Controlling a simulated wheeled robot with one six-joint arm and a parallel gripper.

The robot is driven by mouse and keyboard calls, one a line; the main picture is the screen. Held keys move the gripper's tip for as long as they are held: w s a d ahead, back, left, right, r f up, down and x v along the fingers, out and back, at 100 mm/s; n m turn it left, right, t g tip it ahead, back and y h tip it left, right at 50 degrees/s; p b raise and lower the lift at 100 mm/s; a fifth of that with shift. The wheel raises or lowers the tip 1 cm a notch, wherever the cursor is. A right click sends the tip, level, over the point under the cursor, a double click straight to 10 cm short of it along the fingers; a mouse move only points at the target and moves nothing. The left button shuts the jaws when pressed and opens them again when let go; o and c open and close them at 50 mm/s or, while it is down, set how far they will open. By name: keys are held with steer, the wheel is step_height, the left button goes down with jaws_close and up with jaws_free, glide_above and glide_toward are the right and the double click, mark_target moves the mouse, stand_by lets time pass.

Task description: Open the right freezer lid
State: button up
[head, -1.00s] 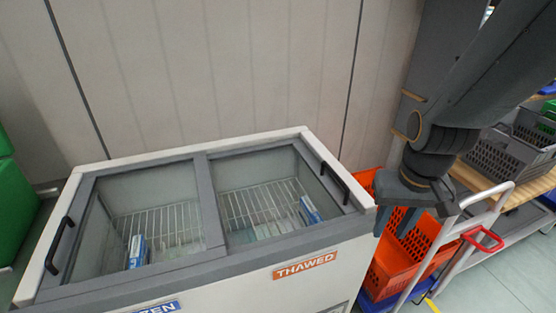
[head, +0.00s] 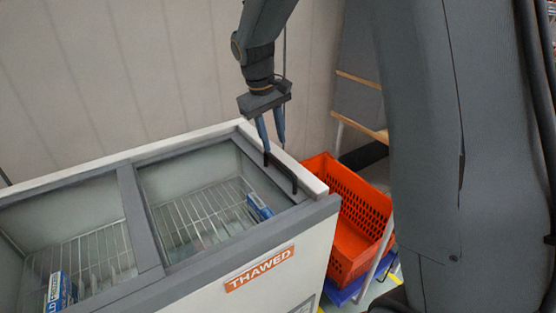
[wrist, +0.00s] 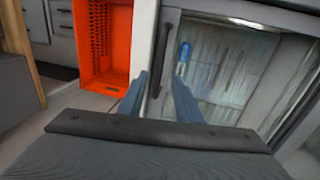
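The freezer's right lid (head: 190,190) is a grey-framed glass panel, closed, on the half with the orange THAWED label (head: 260,269). Its black bar handle (head: 284,172) runs along the lid's right edge and also shows in the wrist view (wrist: 164,50). My gripper (head: 273,146) points down at the far end of this handle, fingers apart and empty. In the wrist view the handle lies between the two open fingers (wrist: 161,82). I cannot tell whether the fingertips are level with the handle or touch it.
The left lid (head: 70,225) is closed too. Blue-and-white packages and wire racks show through the glass. An orange tote (head: 352,225) stands right of the freezer, with a blue tote (head: 346,292) under it. The wall is close behind the freezer.

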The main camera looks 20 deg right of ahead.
mark_target(279, 161)
steer(key=shift+w+d+f+p, duration=0.15)
steer(key=shift+d+f, duration=0.1)
steer(key=shift+f, duration=0.9)
steer(key=shift+s+d+f+p, duration=0.1)
steer(key=shift+d+f+p, duration=0.15)
steer(key=shift+f, duration=0.95)
steer(key=shift+w+d+f+p, duration=0.1)
steer(key=shift+d+f, duration=0.15)
steer(key=shift+f, duration=0.9)
jaws_close()
